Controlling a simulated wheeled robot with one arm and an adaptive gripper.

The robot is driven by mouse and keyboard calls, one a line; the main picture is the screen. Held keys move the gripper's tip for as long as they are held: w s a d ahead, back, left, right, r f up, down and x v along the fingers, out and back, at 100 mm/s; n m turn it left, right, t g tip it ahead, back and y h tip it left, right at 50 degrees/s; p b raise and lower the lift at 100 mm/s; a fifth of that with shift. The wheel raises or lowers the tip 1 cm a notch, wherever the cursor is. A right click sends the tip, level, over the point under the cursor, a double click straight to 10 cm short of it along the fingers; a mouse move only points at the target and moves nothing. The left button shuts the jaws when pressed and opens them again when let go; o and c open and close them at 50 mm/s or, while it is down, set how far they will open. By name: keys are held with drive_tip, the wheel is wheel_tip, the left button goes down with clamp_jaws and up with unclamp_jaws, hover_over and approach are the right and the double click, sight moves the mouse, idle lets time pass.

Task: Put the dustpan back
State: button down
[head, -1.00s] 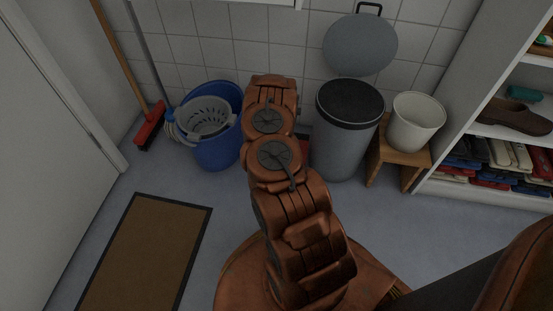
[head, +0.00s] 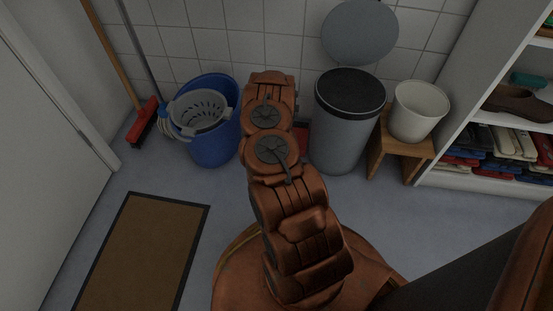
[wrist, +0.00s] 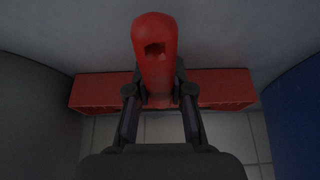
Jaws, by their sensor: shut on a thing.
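The red dustpan (wrist: 215,88) shows in the wrist view, its wide body spread across the picture and its handle, with a hole near the end, pointing at the top. My gripper (wrist: 160,90) is shut on the dustpan's handle, one finger on each side. In the head view my arm hides the gripper and most of the dustpan; only a small red part (head: 301,136) shows between the arm and the grey bin. Whether the dustpan touches the floor I cannot tell.
The grey bin (head: 340,135) stands close on one side and the blue bucket (head: 212,150) with a grey wringer on the other, before the tiled wall. A stool (head: 405,150) bears a white pail (head: 417,110). A red broom (head: 146,122) leans left; a brown mat (head: 140,250) lies in front.

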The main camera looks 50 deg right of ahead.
drive_tip(key=c, duration=1)
unclamp_jaws()
drive_tip(key=shift+c, duration=0.2)
